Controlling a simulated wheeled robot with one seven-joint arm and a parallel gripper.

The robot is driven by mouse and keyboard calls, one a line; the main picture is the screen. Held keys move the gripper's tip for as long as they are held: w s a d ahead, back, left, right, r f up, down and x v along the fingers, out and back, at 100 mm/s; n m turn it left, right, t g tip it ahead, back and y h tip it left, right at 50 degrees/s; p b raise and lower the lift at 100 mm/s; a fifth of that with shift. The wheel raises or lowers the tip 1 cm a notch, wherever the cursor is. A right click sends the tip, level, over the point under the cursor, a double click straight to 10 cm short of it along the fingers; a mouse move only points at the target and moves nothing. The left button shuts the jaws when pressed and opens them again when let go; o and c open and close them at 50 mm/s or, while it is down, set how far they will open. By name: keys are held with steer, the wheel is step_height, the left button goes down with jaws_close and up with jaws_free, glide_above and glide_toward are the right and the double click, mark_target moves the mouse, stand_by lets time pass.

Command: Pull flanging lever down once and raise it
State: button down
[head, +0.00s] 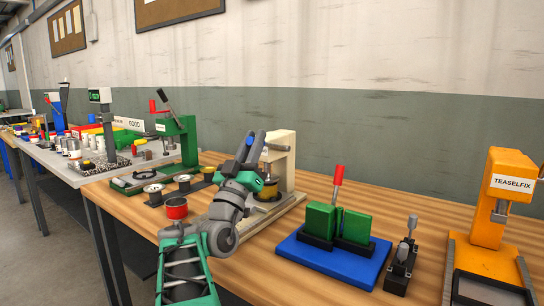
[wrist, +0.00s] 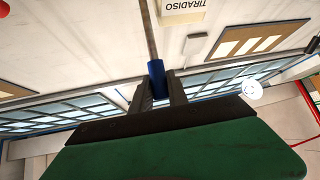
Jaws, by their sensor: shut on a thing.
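The cream press (head: 283,150) stands on the wooden bench, partly hidden behind my arm. A label reading TIRADISO (wrist: 185,12) shows on a pale block in the wrist view. The lever is a thin grey rod (wrist: 149,30) ending in a blue grip (wrist: 156,68). My gripper (wrist: 161,88) is shut on this blue grip, with a dark finger on each side. A yellowish tin (head: 268,192) sits low at the press, partly covered by my arm.
A green press (head: 188,140) and a red tin (head: 176,208) stand left of my arm. To the right are a blue-based green fixture (head: 338,262) with a red-handled lever, a small dark clamp (head: 402,262) and an orange TEASELFIX press (head: 490,225). Bare bench shows between them.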

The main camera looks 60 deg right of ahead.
steer(key=shift+a+f+b, duration=0.1)
steer(key=shift+f+b, duration=0.05)
steer(key=shift+b, duration=0.15)
steer(key=c, duration=1.3)
jaws_free()
steer(key=shift+f, duration=0.1)
steer(key=shift+a+f, duration=0.15)
steer(key=shift+f, duration=0.1)
steer(key=a+f+b, duration=0.1)
steer(key=a+b, duration=0.1)
steer(key=a, duration=0.5)
steer(key=s+a+f+b, duration=0.1)
steer(key=a+b, duration=0.1)
steer(key=a, duration=0.6)
steer(key=shift+a+f+b, duration=0.15)
steer(key=shift+f+b, duration=0.2)
steer(key=shift+f, duration=0.05)
